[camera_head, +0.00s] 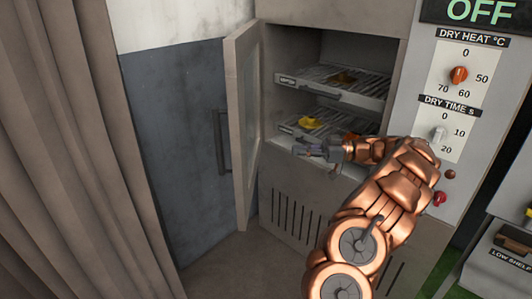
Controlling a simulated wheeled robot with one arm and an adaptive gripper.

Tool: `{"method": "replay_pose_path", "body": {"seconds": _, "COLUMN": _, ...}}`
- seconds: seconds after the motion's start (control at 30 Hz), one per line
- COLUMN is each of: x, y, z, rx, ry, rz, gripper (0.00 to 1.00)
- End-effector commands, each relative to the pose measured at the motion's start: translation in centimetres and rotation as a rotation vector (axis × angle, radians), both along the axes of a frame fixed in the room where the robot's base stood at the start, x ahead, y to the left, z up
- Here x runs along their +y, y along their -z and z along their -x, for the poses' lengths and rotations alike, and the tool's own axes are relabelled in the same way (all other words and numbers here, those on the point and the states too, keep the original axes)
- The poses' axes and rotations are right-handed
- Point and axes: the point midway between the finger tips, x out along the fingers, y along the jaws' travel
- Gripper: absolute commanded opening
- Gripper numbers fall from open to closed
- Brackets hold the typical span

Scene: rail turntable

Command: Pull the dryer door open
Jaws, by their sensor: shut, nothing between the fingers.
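The dryer door (246,115) stands swung wide open to the left, hinged at the left of the dryer cabinet (290,200). Its dark bar handle (222,143) shows on the door's outer left side. My gripper (300,150) is shut and empty in front of the cabinet opening, to the right of the door and apart from the handle. My copper arm reaches in from the lower right and hides part of the opening's lower right.
Inside are an upper rack (335,88) and a lower rack (310,120) with a yellow piece (310,122) on it. A control panel with an orange heat knob (459,74) is at right. A curtain (70,150) hangs at left. A low shelf (500,262) is at lower right.

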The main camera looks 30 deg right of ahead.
Motion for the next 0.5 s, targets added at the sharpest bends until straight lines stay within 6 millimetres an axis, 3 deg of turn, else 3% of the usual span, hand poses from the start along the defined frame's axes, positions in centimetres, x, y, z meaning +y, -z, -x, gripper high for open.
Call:
{"method": "replay_pose_path", "body": {"seconds": 0.4, "x": 1.1, "y": 0.4, "z": -0.6, "rx": 0.006, "ry": 0.002, "rz": -0.011, "gripper": 0.0}}
{"method": "replay_pose_path", "body": {"seconds": 0.5, "x": 2.2, "y": 0.1, "z": -1.3, "rx": 0.005, "ry": -0.001, "rz": -0.011, "gripper": 0.0}}
